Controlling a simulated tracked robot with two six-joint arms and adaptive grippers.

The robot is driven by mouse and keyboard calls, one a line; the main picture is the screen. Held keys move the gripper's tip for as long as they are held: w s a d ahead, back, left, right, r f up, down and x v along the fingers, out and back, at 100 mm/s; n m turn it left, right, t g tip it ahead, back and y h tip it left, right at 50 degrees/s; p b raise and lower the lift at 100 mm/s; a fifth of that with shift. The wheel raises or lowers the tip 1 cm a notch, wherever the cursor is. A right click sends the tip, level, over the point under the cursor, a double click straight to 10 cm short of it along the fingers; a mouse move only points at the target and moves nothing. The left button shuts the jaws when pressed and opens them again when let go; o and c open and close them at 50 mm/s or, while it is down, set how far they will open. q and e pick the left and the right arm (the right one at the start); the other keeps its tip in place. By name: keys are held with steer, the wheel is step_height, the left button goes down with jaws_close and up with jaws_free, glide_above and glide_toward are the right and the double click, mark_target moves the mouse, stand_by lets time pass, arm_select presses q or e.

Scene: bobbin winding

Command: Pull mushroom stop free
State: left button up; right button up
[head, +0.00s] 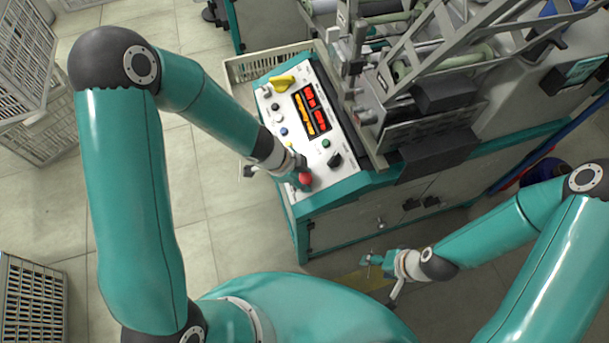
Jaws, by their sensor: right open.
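The red mushroom stop (305,178) is at the near end of the white control panel (316,152) on the teal machine. My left gripper (300,179) is right at the stop, and the red cap shows beside its fingers. The fingers are small and partly hidden by the wrist, so I cannot tell whether they grip the cap or only touch it. My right gripper (375,264) is open and empty, low in front of the machine's lower front and away from the panel.
The panel also carries a yellow handle (283,84), lit red and orange displays (312,108), a black knob (335,160) and small buttons. Metal frames and rollers rise behind the panel.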

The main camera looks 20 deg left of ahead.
arm_select(q)
steer(key=shift+w, duration=0.1)
jaws_close()
steer(key=shift+a+r+p, duration=0.15)
steer(key=shift+r+p, duration=0.15)
steer(key=shift+r, duration=0.1)
steer(key=o, duration=0.8)
jaws_free()
steer(key=shift+f, duration=0.1)
steer(key=p+v, duration=0.6)
steer(key=v, duration=0.2)
steer(key=shift+p, duration=0.35)
